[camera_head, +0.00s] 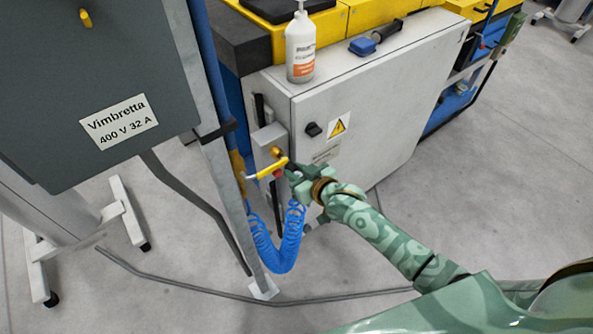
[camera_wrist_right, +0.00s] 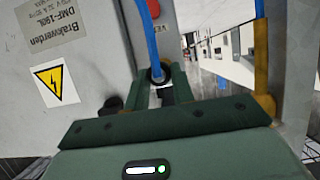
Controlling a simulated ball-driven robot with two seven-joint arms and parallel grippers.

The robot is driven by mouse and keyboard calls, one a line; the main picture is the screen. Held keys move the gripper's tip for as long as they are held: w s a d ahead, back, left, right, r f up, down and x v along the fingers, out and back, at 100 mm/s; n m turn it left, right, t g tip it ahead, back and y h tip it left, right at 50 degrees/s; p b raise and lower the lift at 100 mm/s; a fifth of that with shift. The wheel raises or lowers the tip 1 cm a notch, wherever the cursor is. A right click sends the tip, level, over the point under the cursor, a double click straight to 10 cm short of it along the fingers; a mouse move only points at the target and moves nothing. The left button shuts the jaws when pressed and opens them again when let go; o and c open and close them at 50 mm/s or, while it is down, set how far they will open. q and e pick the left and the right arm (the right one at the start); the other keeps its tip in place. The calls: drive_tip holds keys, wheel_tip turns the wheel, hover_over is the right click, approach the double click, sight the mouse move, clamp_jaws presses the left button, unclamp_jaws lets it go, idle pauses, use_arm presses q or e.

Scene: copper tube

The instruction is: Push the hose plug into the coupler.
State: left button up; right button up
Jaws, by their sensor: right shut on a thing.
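My right gripper (camera_head: 294,169) is beside the small grey box on the cabinet's left end face, with its arm coming in from the lower right. In the right wrist view its fingers (camera_wrist_right: 163,90) are shut on the hose plug (camera_wrist_right: 157,74), which shows as a dark round end. The blue hose (camera_wrist_right: 151,32) runs up the picture from it. In the head view the coiled blue hose (camera_head: 283,256) hangs below the gripper, and the plug is mostly hidden by the fingers. A brass fitting (camera_head: 276,152), possibly the coupler, is on the box just above the gripper. I cannot tell whether plug and coupler touch. My left gripper is out of view.
A yellow bar (camera_head: 266,169) lies close left of the gripper. A grey post (camera_head: 228,190) and a dark electrical panel (camera_head: 80,90) stand to the left. The white cabinet (camera_head: 390,95) carries a bottle (camera_head: 300,50). Open floor lies to the right.

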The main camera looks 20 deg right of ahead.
drive_tip(key=shift+r, duration=0.1)
drive_tip(key=shift+w+a, duration=0.3)
drive_tip(key=shift+w, duration=0.4)
drive_tip(key=o, duration=1.1)
drive_tip(key=p+v, duration=0.4)
drive_tip(key=v, duration=1.2)
drive_tip(key=shift+d, duration=0.1)
